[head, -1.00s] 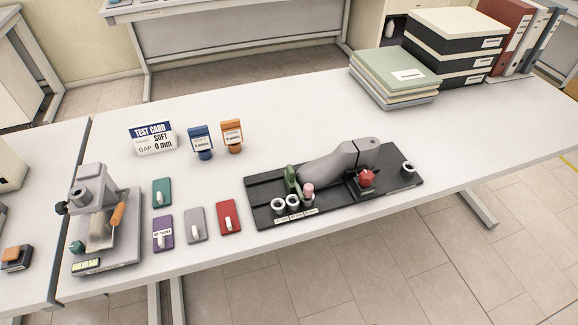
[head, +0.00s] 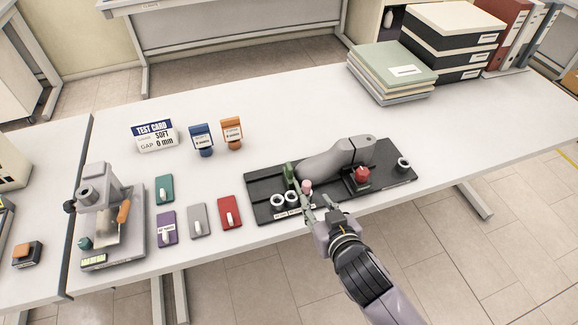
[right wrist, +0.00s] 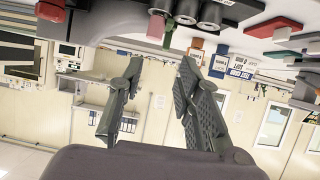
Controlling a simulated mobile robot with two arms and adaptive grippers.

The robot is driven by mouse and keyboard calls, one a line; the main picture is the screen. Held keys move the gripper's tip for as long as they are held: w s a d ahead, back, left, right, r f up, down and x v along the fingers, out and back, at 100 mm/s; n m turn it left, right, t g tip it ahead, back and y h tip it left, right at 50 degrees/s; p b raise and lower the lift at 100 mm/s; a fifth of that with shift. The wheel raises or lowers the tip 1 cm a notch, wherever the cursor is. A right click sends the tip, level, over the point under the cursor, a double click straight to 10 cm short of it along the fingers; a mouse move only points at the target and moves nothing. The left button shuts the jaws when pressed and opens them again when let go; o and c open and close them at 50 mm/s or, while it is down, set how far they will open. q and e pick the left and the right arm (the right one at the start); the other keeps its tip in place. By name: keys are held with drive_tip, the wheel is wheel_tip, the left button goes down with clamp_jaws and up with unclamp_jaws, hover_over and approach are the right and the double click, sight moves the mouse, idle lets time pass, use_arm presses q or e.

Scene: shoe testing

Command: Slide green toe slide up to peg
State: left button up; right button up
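The green toe slide (head: 289,175) stands upright on the black fixture board (head: 262,184), by the left end of the grey shoe form (head: 335,160). A pink-topped peg (head: 307,187) stands just right of it at the front row of white-rimmed sockets (head: 277,200). I cannot tell the exact gap between slide and peg. My right gripper (head: 318,202) is at the board's front edge, its fingertips close to the peg. In the right wrist view the gripper (right wrist: 160,62) is open and empty, with the pink peg (right wrist: 156,22) beyond its tips. My left gripper is not in view.
A red knob (head: 362,174) and another socket (head: 403,163) are on the board's right part. Coloured plates, such as the red one (head: 229,212), lie to its left. A press-like device (head: 102,205) stands further left. Folders (head: 390,75) are behind.

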sight(291, 171)
drive_tip(key=shift+y, duration=0.3)
drive_tip(key=p+x, duration=0.1)
drive_tip(key=x, duration=0.5)
drive_tip(key=r+p+x, duration=0.1)
drive_tip(key=x, duration=0.5)
drive_tip(key=a+p+x, duration=0.1)
drive_tip(key=x, duration=0.5)
drive_tip(key=shift+w+r, duration=0.15)
drive_tip(key=shift+r, duration=0.1)
clamp_jaws()
